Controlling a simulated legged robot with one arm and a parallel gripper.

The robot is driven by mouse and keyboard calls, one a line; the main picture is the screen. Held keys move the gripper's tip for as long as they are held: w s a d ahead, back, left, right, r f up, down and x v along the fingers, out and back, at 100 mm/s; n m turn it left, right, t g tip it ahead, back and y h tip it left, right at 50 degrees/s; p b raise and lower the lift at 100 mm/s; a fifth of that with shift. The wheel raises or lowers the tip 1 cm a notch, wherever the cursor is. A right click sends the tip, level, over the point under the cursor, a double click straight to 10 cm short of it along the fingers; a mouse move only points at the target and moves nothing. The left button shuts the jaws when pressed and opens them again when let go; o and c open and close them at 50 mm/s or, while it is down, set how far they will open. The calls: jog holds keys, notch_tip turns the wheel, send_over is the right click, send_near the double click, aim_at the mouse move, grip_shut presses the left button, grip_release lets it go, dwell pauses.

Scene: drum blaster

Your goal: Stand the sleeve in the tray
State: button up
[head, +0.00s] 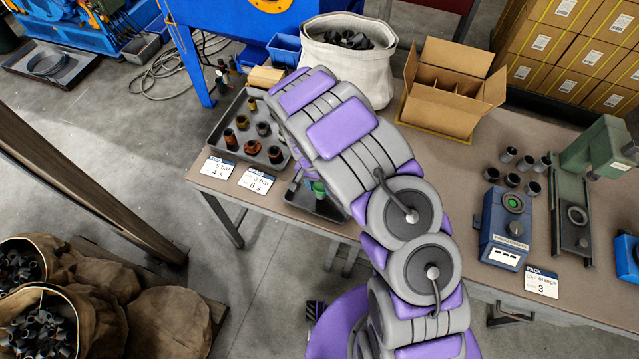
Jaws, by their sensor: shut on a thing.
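My arm arches up from the bottom and bends down to the left over the bench. My gripper (299,184) shows only in part, as small purple pieces beside the arm's forward links. It is shut, at a small dark tray (330,213) by the bench's front edge. A green-topped dark sleeve (319,188) stands about upright beside the gripper, over or in this tray. The fingers' contact with it and its base are hidden. A larger grey tray (215,146) to the left holds several copper, dark and yellow-banded sleeves, standing upright.
Two cards (257,180) lie along the bench's front edge. A white sack (376,73) and an open carton (449,90) stand behind my arm. A blue device (503,230), several dark cups and a green press (598,147) stand right. Bare bench lies between.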

jog(key=shift+d, duration=0.4)
jog(key=shift+a+f, duration=0.25)
jog(key=shift+f, duration=0.15)
jog(key=shift+d+f+b, duration=0.15)
jog(key=shift+f+b, duration=0.05)
jog(key=shift+b, duration=0.1)
jog(key=o, duration=1.2)
jog(key=p+v, duration=0.2)
jog(key=v, duration=1.5)
jog(key=shift+r, duration=0.15)
